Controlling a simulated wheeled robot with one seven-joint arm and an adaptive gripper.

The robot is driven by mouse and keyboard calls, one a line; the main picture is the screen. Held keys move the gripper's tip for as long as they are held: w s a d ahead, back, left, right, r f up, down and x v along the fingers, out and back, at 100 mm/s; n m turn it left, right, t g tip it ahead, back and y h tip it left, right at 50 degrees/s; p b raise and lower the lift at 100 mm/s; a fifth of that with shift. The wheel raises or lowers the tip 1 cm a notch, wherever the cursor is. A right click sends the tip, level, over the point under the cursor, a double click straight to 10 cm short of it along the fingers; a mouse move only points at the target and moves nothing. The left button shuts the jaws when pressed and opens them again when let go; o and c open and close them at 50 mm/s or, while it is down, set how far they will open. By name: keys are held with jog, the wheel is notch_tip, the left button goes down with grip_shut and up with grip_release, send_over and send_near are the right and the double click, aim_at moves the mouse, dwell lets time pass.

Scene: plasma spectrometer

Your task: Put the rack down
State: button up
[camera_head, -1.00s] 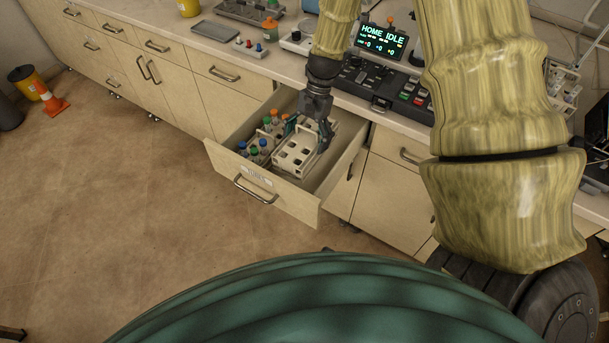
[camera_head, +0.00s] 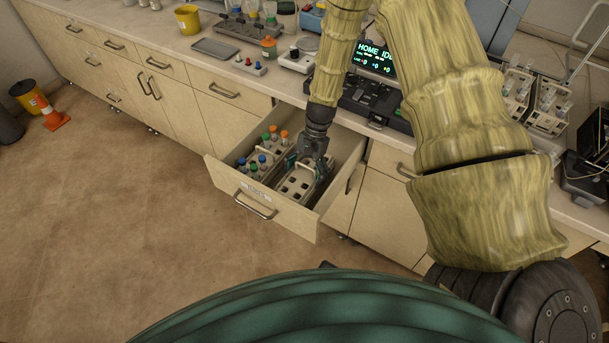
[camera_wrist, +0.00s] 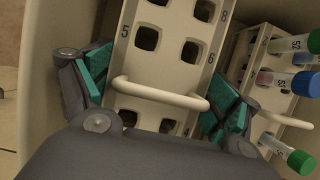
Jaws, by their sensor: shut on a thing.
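The rack (camera_head: 294,187) is a pale, empty tube rack with square holes and a handle. It sits inside the open drawer (camera_head: 262,204), on the right side; whether it touches the drawer floor I cannot tell. In the wrist view the rack (camera_wrist: 176,47) shows its handle bar and printed numbers, between the teal finger pads. My gripper (camera_head: 308,170) is shut on the rack from above; in the wrist view my gripper (camera_wrist: 160,95) has one finger on each side of it. The rack's lower part is hidden.
A second rack (camera_wrist: 268,88) with capped tubes stands beside it in the drawer, close to one finger; its capped tubes (camera_head: 262,155) show in the head view. The drawer walls are near on the right. The counter above holds a control panel (camera_head: 372,97) and a grey tray (camera_head: 215,48).

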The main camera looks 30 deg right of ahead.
jog(key=shift+f, duration=0.7)
jog(key=shift+f, duration=0.15)
jog(key=o, duration=1)
jog(key=shift+c, duration=0.2)
jog(key=shift+b+v, duration=1.55)
jog(key=shift+v, duration=4.6)
jog(key=shift+s+a, duration=0.1)
jog(key=shift+s, duration=0.05)
